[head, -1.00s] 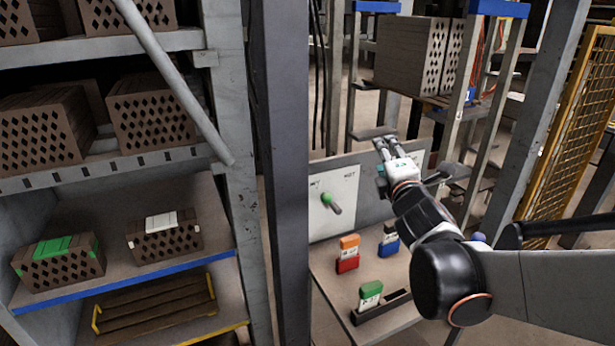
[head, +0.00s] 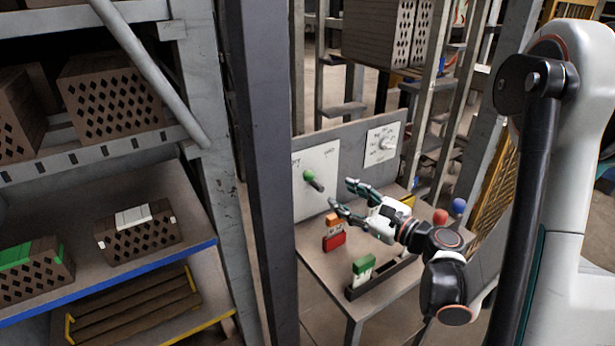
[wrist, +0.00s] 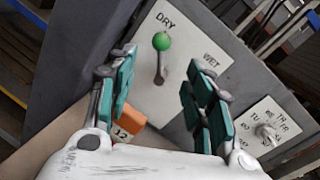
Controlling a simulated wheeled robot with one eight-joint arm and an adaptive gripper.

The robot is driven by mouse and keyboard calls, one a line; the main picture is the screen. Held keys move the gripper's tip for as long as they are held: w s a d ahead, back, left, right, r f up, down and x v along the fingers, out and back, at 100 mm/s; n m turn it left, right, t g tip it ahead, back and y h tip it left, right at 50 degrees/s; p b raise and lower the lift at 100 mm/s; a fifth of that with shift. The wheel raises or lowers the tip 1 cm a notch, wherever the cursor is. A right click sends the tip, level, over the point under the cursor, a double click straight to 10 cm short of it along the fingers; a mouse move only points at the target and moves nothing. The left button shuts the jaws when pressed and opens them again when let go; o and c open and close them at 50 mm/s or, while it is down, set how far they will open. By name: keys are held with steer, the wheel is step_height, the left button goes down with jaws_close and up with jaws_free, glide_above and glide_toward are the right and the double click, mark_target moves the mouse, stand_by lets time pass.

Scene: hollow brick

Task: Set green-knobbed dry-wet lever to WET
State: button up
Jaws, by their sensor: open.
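The green-knobbed lever (head: 309,176) stands on a white plate (head: 318,199) on a grey upright panel. In the wrist view, the green knob (wrist: 161,41) leans toward the DRY label, with WET to its right. The lever's grey shaft runs down from the knob to the plate. My gripper (head: 343,195) is open and empty, to the right of the lever in the head view and apart from it. In the wrist view, the knob shows between and beyond the two teal-padded fingers of my gripper (wrist: 163,60).
A second white plate with a dial (head: 383,143) is right of the lever. On the bench below stand an orange-and-red block (head: 334,236) and a green-topped block (head: 363,266) in a dark tray. A dark post (head: 268,180) and brick shelves are at left.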

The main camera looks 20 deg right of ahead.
mark_target(313, 179)
steer(key=p+x, duration=0.2)
steer(key=x, duration=1.1)
steer(key=shift+w+a, duration=0.1)
steer(key=shift+w, duration=0.05)
jaws_close()
